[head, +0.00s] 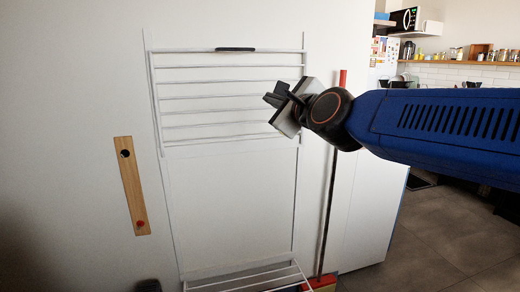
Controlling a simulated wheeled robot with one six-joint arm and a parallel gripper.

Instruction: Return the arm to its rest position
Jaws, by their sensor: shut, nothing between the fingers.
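My gripper (277,95) is in the head view, right of the middle, at the end of my blue arm that reaches in from the right edge. Its dark fingers point left and are shut with nothing between them. It is in front of the right side of a white drying rack (228,97) that stands against the white wall. No gas hob shows in this view.
A wooden strip (132,186) with a dark knob and a red knob is on the left wall. A red-topped pole (330,205) stands right of the rack. A kitchen shelf (460,64) with jars and a microwave (404,19) are at the back right. Grey floor (440,245) is open there.

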